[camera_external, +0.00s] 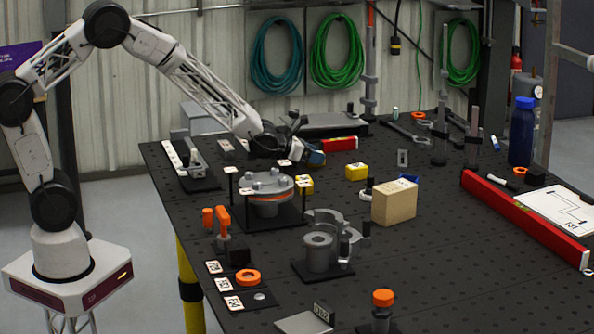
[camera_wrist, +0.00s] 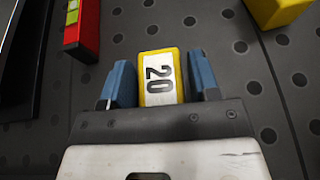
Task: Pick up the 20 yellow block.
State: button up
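The yellow block (camera_wrist: 160,78) shows a white label with a black 20 in the wrist view. It lies between the two blue fingers of my gripper (camera_wrist: 162,86). The fingers stand on either side of it, with a narrow gap visible at the right finger; contact at the left finger is unclear. In the external view my gripper (camera_external: 315,157) is low over the back of the table, and the block between its fingers is mostly hidden there.
Another yellow block (camera_external: 356,172) stands to the right; one more (camera_external: 304,185) is beside the flanged fixture (camera_external: 267,190). A red level (camera_external: 340,144) lies just behind my gripper. A tan block (camera_external: 394,203) stands farther right.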

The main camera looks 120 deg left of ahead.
jog(key=c, duration=0.7)
jog(key=shift+r, duration=0.1)
jog(key=shift+r, duration=0.85)
jog(key=shift+s+r, duration=0.1)
jog(key=shift+r, duration=0.85)
jog(key=s+d, duration=0.3)
jog(key=d, duration=0.1)
jog(key=s+d+r, duration=0.1)
jog(key=s+d, duration=0.2)
jog(key=s, duration=0.1)
jog(key=s+d, duration=0.3)
jog(key=d, duration=0.1)
jog(key=shift+s+d+r, duration=0.15)
jog(key=shift+s+d, duration=0.15)
jog(key=shift+s, duration=0.05)
